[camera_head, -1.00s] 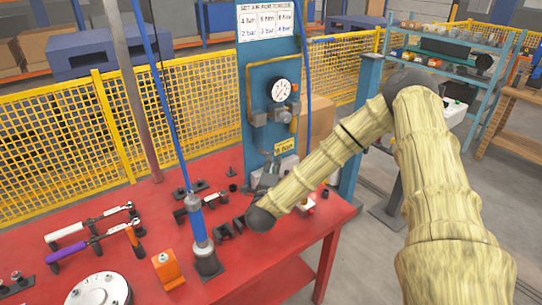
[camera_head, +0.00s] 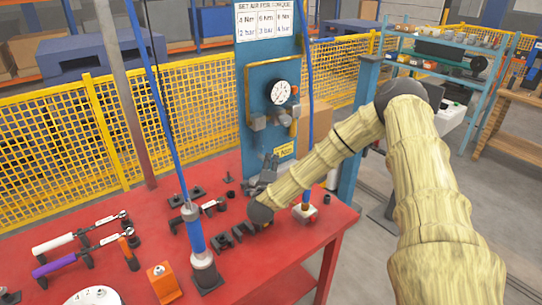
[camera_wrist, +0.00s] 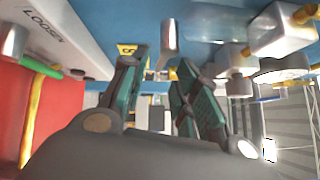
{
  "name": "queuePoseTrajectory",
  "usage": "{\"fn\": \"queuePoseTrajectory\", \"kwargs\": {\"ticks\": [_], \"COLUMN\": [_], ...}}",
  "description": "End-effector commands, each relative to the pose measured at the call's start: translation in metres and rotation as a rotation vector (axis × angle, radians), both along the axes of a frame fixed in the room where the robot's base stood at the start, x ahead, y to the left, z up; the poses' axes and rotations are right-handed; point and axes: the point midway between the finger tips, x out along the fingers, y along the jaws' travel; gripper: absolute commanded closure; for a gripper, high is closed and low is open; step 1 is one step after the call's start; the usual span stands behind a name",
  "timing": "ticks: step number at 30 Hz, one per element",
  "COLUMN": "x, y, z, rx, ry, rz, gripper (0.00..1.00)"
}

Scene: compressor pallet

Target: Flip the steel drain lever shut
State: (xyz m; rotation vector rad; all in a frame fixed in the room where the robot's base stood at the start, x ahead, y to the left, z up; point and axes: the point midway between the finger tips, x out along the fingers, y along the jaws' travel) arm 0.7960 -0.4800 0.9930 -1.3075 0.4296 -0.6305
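The steel drain lever cannot be told apart in the head view. In the wrist view a tapered steel piece (camera_wrist: 169,40) stands out from the blue panel (camera_wrist: 205,25), ahead of and between my fingers; I cannot tell whether it is the lever. My gripper (camera_wrist: 160,72) is open, its two green-padded fingers apart with nothing visible held between them. In the head view my gripper (camera_head: 268,165) is at the foot of the blue panel (camera_head: 262,130), below the pressure gauge (camera_head: 281,92) and its fittings. My arm partly hides that area.
The red bench (camera_head: 290,255) holds torque wrenches (camera_head: 80,250), an orange block (camera_head: 163,282) and a blue tool (camera_head: 196,240) on a hose. A blue hose (camera_head: 309,100) hangs beside the panel. In the wrist view, fittings (camera_wrist: 240,82) lie right of my fingers and a LOOSEN bar (camera_wrist: 60,30) left.

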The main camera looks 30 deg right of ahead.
Motion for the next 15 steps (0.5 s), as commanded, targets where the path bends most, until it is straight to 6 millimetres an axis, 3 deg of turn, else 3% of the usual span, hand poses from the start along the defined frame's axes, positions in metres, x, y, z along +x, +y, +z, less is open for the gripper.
{"fn": "queuePoseTrajectory", "kwargs": {"ticks": [6, 15], "x": [0.021, 0.030], "y": [-0.016, -0.022], "z": [0.004, 0.002], "rx": [-0.001, 0.001], "ry": [-0.001, 0.000], "rz": [0.001, 0.003], "gripper": [0.70, 0.70]}}
